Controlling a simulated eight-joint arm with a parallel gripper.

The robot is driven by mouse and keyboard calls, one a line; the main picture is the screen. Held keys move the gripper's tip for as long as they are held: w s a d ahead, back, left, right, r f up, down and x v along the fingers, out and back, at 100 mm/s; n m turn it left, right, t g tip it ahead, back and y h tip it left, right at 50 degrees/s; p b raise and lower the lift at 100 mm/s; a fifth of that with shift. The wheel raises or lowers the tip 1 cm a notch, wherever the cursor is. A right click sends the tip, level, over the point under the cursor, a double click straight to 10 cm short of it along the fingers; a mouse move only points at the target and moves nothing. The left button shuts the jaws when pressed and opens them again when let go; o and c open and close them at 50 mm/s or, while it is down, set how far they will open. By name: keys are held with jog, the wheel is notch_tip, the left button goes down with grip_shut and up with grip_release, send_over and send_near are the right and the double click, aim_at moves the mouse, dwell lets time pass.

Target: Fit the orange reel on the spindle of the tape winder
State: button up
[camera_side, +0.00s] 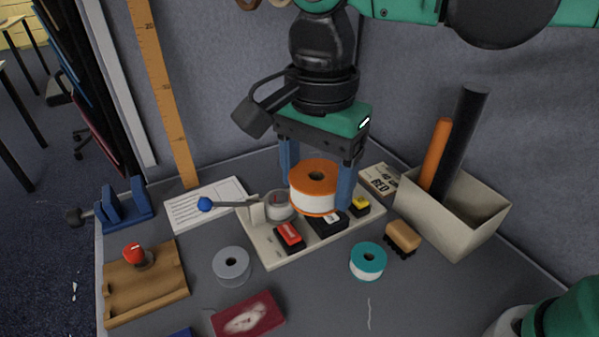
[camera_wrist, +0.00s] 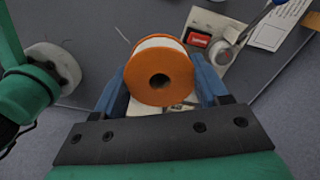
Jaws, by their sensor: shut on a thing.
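The orange reel (camera_side: 316,172), with orange flanges and a white winding, is between the two blue fingers of my gripper (camera_side: 318,192), which is shut on it. The reel is roughly level and appears held above the tape winder (camera_side: 268,242), a pale base with a blue-knobbed crank, a grey drum and red, black and yellow blocks. In the wrist view the orange reel (camera_wrist: 160,72) fills the space between the fingers, its centre hole showing. I cannot make out the spindle; the reel and gripper cover part of the winder. I cannot tell the exact gap beneath the reel.
A grey reel (camera_side: 231,264) and a teal reel (camera_side: 368,261) lie on the table in front. A brush (camera_side: 402,237) and a bin with tubes (camera_side: 460,226) stand right. A wooden board (camera_side: 145,285), a blue holder (camera_side: 125,208) and a maroon box (camera_side: 248,316) are left and front.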

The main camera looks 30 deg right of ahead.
jog(key=w+d+f, duration=0.2)
jog(key=w+d, duration=0.2)
jog(key=w, duration=0.1)
jog(key=w+d+f, duration=0.3)
jog(key=w+d, duration=0.1)
jog(key=d, duration=0.1)
jog(key=w+d+f, duration=0.2)
jog(key=w+d, duration=0.3)
jog(key=shift+w+d+f, duration=0.25)
jog(key=shift+w+f, duration=0.1)
jog(key=shift+w+d+f, duration=0.15)
jog(key=shift+d+f, duration=0.1)
jog(key=shift+f, duration=2.05)
jog(key=shift+f, duration=2.45)
jog(key=o, duration=1.3)
jog(key=shift+r, duration=2.8)
